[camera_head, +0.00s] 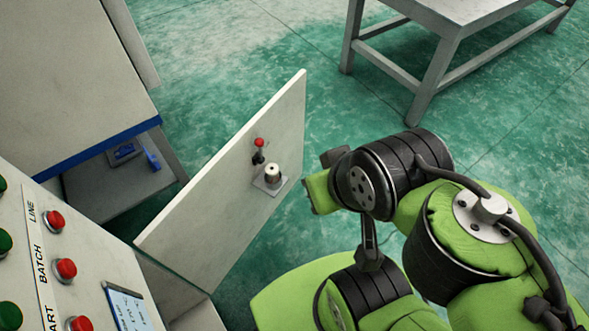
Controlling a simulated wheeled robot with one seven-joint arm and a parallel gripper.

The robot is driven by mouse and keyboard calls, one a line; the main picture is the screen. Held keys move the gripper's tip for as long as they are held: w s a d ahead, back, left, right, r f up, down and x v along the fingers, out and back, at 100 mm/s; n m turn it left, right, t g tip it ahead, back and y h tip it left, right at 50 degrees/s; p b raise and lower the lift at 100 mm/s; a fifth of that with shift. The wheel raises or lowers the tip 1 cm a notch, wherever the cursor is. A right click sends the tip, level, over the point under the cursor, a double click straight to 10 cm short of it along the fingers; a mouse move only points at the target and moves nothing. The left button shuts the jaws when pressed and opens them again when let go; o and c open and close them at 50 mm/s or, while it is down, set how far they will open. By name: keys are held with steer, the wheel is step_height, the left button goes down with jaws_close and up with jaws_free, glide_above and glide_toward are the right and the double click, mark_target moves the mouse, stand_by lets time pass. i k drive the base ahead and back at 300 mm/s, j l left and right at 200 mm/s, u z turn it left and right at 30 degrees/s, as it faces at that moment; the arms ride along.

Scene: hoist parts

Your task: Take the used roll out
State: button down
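No used roll can be made out in this view. A pale panel (225,195), which looks like an open door, stands out from the grey cabinet. It carries a small metal spindle-like part (272,175) on a square plate and a red-knobbed lever (259,147) just above it. My green and black arm fills the lower right. The arm's end is near the panel's right edge, apart from the spindle part in the picture. My gripper's fingers cannot be made out, so whether it is open or shut is hidden.
A control panel (88,262) with red and green buttons and a small screen (127,308) is at lower left. A cabinet (70,75) with a blue edge stands behind it, with blue parts (150,159) on a low shelf. A grey table (455,12) stands at the back right. Green floor between is clear.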

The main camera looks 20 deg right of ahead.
mark_target(271, 169)
steer(key=l+u, duration=0.15)
steer(key=u, duration=0.25)
steer(key=l+u, duration=0.1)
steer(key=u, duration=0.35)
steer(key=l+u, duration=0.15)
steer(key=u, duration=0.25)
steer(key=l+u, duration=0.1)
steer(key=u, duration=0.3)
steer(key=k+l+u, duration=0.1)
steer(key=u, duration=0.3)
